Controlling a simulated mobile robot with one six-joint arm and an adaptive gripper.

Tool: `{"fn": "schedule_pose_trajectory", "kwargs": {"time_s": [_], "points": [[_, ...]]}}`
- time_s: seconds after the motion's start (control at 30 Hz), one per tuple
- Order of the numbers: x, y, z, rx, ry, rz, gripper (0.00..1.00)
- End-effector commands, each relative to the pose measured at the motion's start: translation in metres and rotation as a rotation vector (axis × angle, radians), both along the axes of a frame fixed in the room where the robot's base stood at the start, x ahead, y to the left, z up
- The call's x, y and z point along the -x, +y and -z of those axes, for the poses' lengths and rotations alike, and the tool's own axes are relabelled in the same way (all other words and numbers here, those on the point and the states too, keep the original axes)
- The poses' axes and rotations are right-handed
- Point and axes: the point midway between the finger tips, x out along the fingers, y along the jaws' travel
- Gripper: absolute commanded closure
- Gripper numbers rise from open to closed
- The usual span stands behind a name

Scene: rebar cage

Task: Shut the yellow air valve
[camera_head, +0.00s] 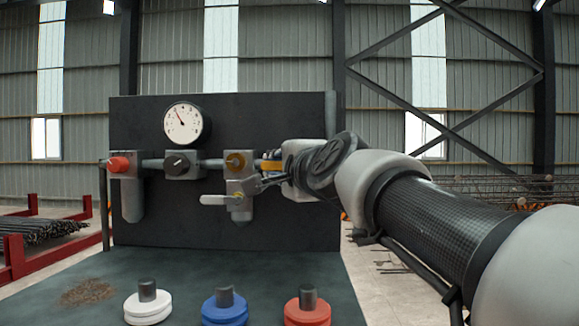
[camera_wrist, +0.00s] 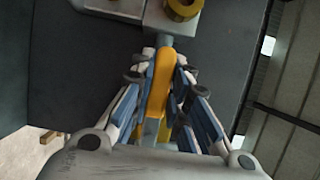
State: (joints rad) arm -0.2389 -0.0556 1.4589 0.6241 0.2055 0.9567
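The yellow valve lever (camera_wrist: 158,88) runs down the middle of the wrist view, between the two fingers of my gripper (camera_wrist: 164,72). Both fingers lie close along its sides and appear to touch it. In the head view, only a small yellow part (camera_head: 271,166) of the lever shows, beside my gripper (camera_head: 264,181) at the right end of the pipe row. A grey block with a brass fitting (camera_wrist: 183,7) sits just beyond the lever.
A dark panel (camera_head: 280,118) carries a gauge (camera_head: 187,123), a red knob (camera_head: 119,164), a black knob (camera_head: 177,161) and a silver lever (camera_head: 214,200) close left of my gripper. White (camera_head: 148,309), blue (camera_head: 224,309) and red (camera_head: 306,313) discs stand on the bench below.

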Motion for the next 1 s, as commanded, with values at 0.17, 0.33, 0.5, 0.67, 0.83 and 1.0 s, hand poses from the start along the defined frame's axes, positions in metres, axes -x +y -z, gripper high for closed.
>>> {"fn": "schedule_pose_trajectory", "kwargs": {"time_s": [0.17,0.33,0.5,0.67,0.83,1.0], "points": [[0.0001,0.0000,0.0001,0.000,0.000,0.000,0.99],[0.0001,0.0000,0.0001,0.000,0.000,0.000,1.00],[0.0001,0.0000,0.0002,0.000,0.000,0.000,1.00],[0.0001,0.0000,0.0002,0.000,0.000,0.000,1.00],[0.0001,-0.0012,-0.0001,-0.018,-0.001,0.000,1.00],[0.0000,-0.0075,-0.0015,-0.084,-0.004,0.001,1.00]]}}
